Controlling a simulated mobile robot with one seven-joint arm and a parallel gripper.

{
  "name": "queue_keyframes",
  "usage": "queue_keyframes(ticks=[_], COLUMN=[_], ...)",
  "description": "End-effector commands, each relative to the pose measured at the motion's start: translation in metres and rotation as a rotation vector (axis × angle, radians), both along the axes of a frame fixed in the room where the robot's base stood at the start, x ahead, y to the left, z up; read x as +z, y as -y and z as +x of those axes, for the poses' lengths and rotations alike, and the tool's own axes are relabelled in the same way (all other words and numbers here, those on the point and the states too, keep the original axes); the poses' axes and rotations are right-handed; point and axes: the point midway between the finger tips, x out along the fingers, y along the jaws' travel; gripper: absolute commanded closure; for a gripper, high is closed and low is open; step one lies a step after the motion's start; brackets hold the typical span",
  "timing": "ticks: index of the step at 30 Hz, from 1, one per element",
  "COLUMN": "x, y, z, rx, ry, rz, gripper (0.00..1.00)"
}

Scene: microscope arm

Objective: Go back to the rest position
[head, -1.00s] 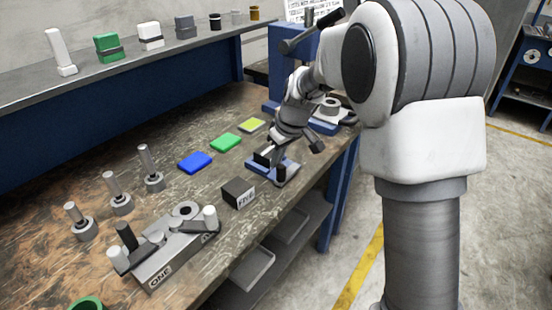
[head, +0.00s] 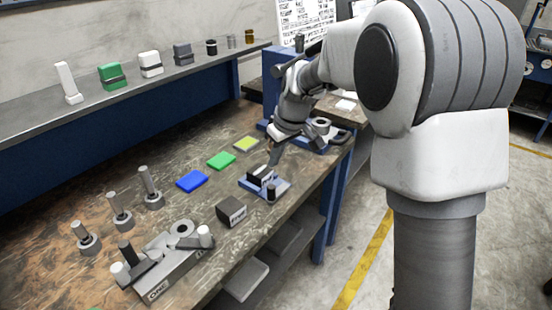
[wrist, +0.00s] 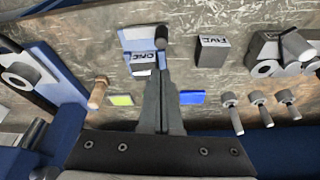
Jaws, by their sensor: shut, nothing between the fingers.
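My gripper (head: 274,157) is shut and empty. In the head view it points down just above a small blue base (head: 281,188) that bears a dark block with a pale label (head: 261,175) and a short dark post (head: 271,193). In the wrist view my gripper (wrist: 163,82) shows as two long grey fingers pressed together. Their tips lie close to the labelled block (wrist: 144,60) and the post (wrist: 161,42) in the picture; the fingers appear apart from both.
On the workbench are a dark block marked FIVE (head: 231,212), a grey fixture marked ONE (head: 172,268), upright pegs (head: 150,184), and blue (head: 192,181), green (head: 221,160) and yellow (head: 246,143) pads. A back shelf (head: 130,92) holds several small items. The floor at right is clear.

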Motion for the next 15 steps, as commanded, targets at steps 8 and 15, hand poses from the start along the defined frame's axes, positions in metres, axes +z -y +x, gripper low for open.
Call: queue_keyframes(ticks=[8,15], x=[0.031,0.089], y=[0.014,0.049], z=[-0.021,-0.086], rx=[-0.055,-0.206], ry=[0.014,0.038], rz=[0.005,0.015], gripper=[1.0,1.0])
